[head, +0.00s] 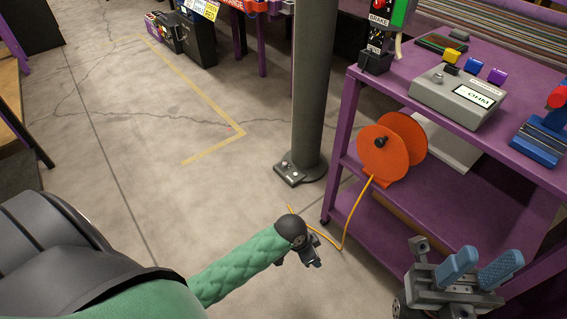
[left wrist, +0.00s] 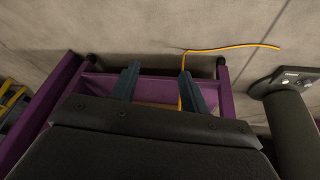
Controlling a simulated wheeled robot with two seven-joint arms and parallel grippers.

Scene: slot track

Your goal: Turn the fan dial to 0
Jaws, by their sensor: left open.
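In the head view, a grey box (head: 458,100) with a white label and coloured knobs stands on the purple cart's top. My right gripper (head: 481,267) is at the lower right, in front of the cart. Its two blue fingers stand apart with nothing seen between them. In the left wrist view, my left gripper (left wrist: 158,84) has its two dark blue fingers spread apart, with nothing held between them. The purple cart frame (left wrist: 226,92) shows beyond them.
An orange reel (head: 380,155) with a yellow cord is at the cart (head: 350,112). A grey pillar (head: 315,80) stands left of it. A blue device with a red knob (head: 541,139) is at the cart's right. The concrete floor at left is mostly clear.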

